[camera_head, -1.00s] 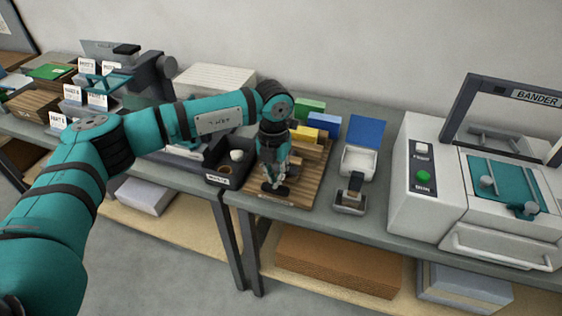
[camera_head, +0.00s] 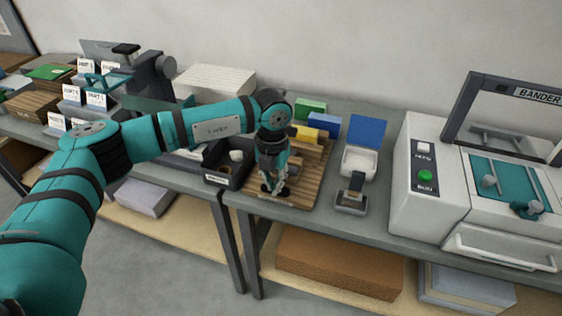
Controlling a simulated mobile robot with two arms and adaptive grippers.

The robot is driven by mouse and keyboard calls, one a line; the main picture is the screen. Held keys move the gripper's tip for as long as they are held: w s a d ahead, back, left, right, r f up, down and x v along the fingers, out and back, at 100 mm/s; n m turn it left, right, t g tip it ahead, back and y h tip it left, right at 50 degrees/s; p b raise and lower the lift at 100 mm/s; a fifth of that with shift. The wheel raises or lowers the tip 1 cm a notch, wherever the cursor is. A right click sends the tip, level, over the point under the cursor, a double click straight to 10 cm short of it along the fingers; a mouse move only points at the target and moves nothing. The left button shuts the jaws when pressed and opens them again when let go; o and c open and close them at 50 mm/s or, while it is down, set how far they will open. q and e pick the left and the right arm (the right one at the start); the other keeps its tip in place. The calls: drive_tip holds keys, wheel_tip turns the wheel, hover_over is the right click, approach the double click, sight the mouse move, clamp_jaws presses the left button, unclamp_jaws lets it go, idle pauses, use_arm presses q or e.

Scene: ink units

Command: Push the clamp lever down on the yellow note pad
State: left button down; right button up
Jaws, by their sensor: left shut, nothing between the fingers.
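My left gripper (camera_head: 274,189) points down, shut and empty, low over the front part of a wooden board (camera_head: 305,197). A yellow block (camera_head: 304,132), which looks like the yellow note pad, stands toward the back of the board, behind and to the right of the gripper. Wooden blocks (camera_head: 306,153) lie in front of it. A small dark part shows at the fingertips; I cannot tell whether it is the clamp lever or whether the fingers touch it. My forearm and wrist hide part of the board's left side. My right gripper is not in view.
A green block (camera_head: 311,106) and a blue block (camera_head: 325,124) stand behind the board. A black tray (camera_head: 228,172) is close on the left. A white box with a blue lid (camera_head: 365,131) and a small stapler-like device (camera_head: 351,197) stand right, before a large white machine (camera_head: 407,190).

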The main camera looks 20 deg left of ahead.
use_arm(q)
drive_tip(key=shift+s+f, duration=0.1)
drive_tip(key=shift+f, duration=0.2)
drive_tip(key=shift+r, duration=0.3)
wheel_tip(320, 180, up, 11)
drive_tip(key=p, duration=0.6)
